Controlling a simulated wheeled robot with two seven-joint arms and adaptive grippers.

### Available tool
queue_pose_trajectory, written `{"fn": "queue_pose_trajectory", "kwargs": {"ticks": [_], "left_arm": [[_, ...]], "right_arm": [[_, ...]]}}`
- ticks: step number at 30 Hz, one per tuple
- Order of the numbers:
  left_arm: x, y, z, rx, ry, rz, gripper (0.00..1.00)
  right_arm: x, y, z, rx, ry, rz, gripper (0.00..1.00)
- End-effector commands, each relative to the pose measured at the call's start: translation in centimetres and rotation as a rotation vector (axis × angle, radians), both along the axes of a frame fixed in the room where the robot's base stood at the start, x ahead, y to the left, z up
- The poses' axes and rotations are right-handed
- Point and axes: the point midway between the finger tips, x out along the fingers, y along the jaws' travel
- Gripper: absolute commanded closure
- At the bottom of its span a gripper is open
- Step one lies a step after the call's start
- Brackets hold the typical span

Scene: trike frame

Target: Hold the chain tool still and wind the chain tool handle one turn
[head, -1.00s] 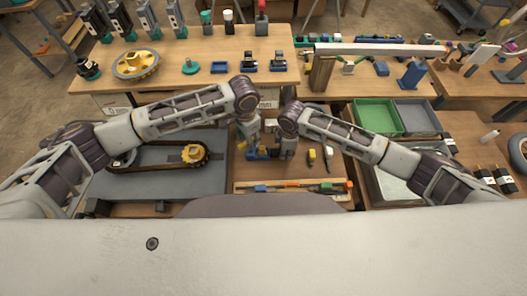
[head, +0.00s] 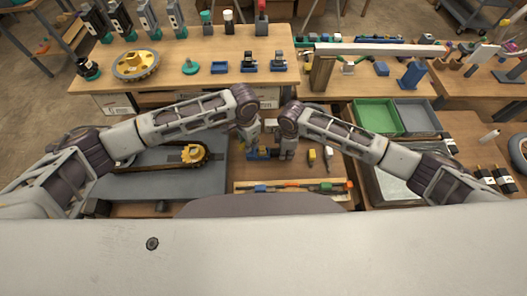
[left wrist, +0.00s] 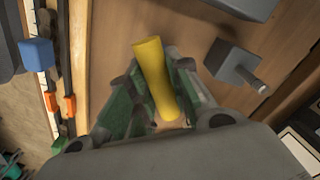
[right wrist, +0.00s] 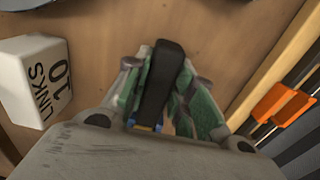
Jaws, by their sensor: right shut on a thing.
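The blue chain tool (head: 258,153) is low on the middle bench, partly hidden by my grippers. My left gripper (head: 247,143) is above its left side. In the left wrist view a yellow handle (left wrist: 154,75) stands tilted between the green-padded fingers (left wrist: 157,85); whether they press on it I cannot tell. My right gripper (head: 286,154) is at the tool's right side. In the right wrist view its fingers (right wrist: 158,85) are shut on an upright black grip (right wrist: 160,75), with a bit of blue (right wrist: 146,127) below it.
A white box marked 10 LINKS (right wrist: 38,75) lies near my right gripper. A yellow piece (head: 311,156) and a dark piece (head: 327,156) lie to the right. A tray with coloured pieces (head: 300,187) is in front. The chain and sprocket (head: 193,154) are at left.

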Motion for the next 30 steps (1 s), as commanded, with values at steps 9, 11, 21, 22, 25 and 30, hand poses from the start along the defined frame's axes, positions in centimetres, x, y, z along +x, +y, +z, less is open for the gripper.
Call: {"fn": "queue_pose_trajectory", "kwargs": {"ticks": [9,11,21,22,25,30], "left_arm": [[-0.04,-0.06,0.04,-0.001,0.0,-0.002,1.0],[-0.05,-0.07,0.04,-0.001,0.0,-0.007,1.0],[-0.07,-0.11,0.06,-0.003,0.001,-0.159,1.0],[-0.06,-0.12,0.06,-0.003,0.001,-0.175,1.0],[-0.06,-0.13,0.08,-0.003,0.001,-0.232,1.0],[-0.07,-0.13,0.08,-0.003,0.001,-0.328,1.0]], "right_arm": [[0.09,0.08,0.11,0.002,-0.002,-0.001,1.0],[0.09,0.08,0.11,0.002,-0.002,-0.001,1.0],[0.09,0.07,0.1,0.002,-0.002,0.0,1.0],[0.09,0.07,0.1,0.002,-0.002,0.0,1.0],[0.09,0.07,0.1,0.002,-0.002,0.0,1.0],[0.08,0.07,0.09,0.001,-0.002,0.0,1.0]]}}
